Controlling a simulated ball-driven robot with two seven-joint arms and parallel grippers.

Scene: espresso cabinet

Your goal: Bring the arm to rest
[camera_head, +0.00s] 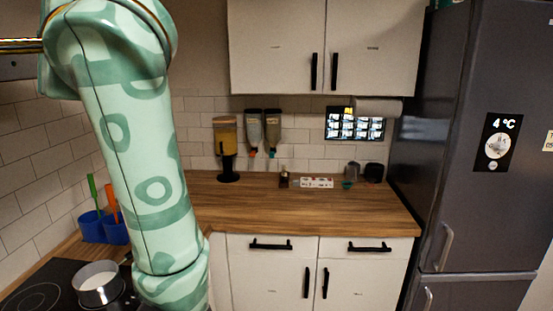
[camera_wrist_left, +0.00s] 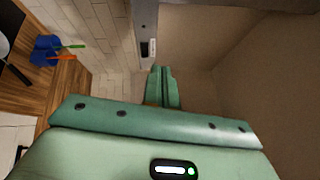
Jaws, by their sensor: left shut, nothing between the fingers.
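My left arm, mint green with darker patterns, comes down the left side of the head view; its gripper does not show there. In the left wrist view my left gripper (camera_wrist_left: 162,74) has its green fingers together with nothing between them. The fingers are in the air, apart from any object. My right gripper is in neither view.
A wooden counter (camera_head: 270,205) runs along the back, with a dispenser (camera_head: 228,150) on it. A pot (camera_head: 99,286) stands on the stove at lower left near blue cups (camera_head: 92,227). Wall cabinets (camera_head: 275,50) hang above. A dark fridge (camera_head: 460,200) stands right.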

